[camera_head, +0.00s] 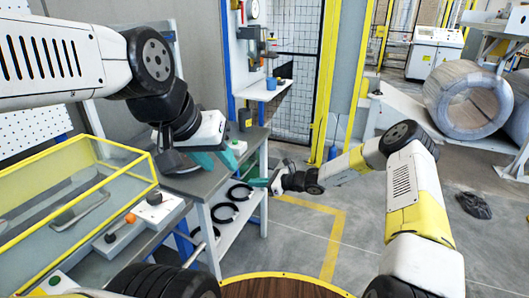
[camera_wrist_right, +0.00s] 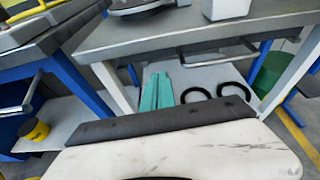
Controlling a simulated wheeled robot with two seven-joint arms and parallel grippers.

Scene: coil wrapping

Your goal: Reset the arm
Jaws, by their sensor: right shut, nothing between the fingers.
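My left arm comes in from the upper left in the head view. Its gripper (camera_head: 217,160) points down over the grey workbench (camera_head: 190,184), with its two teal fingers apart and nothing seen between them. My right arm reaches in from the lower right. Its gripper (camera_head: 257,182) points left, beside the bench's right end and lower than the left gripper. In the right wrist view the teal fingers (camera_wrist_right: 157,92) lie side by side, shut and empty, in front of the bench's lower shelf.
A yellow-framed clear box (camera_head: 75,190) and a control panel (camera_head: 143,215) stand at the left. Black rings (camera_head: 240,192) lie on the lower shelf. A large wrapped coil (camera_head: 468,100) is at the back right. The floor in the middle is mostly clear.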

